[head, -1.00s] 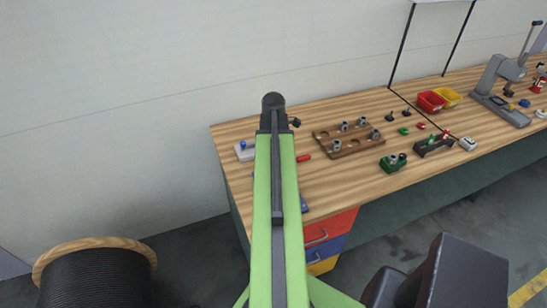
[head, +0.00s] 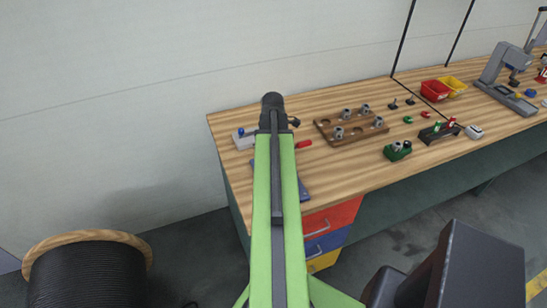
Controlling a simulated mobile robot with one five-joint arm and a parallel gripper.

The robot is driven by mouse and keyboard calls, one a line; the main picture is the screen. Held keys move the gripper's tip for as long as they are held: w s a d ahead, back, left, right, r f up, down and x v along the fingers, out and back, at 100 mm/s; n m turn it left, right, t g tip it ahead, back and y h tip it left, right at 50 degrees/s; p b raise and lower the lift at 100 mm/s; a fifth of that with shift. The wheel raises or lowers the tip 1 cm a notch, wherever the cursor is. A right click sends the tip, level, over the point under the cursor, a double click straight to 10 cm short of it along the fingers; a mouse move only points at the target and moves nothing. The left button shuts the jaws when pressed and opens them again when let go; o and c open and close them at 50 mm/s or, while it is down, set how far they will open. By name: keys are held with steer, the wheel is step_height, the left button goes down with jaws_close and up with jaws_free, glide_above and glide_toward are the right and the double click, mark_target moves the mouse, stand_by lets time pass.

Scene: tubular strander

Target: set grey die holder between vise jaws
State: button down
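A brown wooden rack (head: 338,131) on the bench holds several grey cylindrical holders, one of them a grey holder (head: 337,132) at its near left; which is the die holder I cannot tell. No vise jaws are clearly visible. My arm reaches forward over the bench's left end; its fingers are not visible.
The wooden bench (head: 366,172) runs to the right, with red, blue and yellow drawers below. A red bin (head: 434,91), a yellow bin (head: 456,87) and a grey press (head: 497,70) stand farther right. A red-handled tool (head: 303,144) lies beside my arm. A black cable spool (head: 88,278) stands lower left.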

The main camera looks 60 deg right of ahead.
steer(key=shift+f, duration=0.2)
steer(key=shift+c, duration=1.6)
jaws_free()
steer(key=shift+r, duration=0.1)
step_height(320, 180, up, 17)
steer(key=p, duration=1.7)
steer(key=shift+r, duration=0.15)
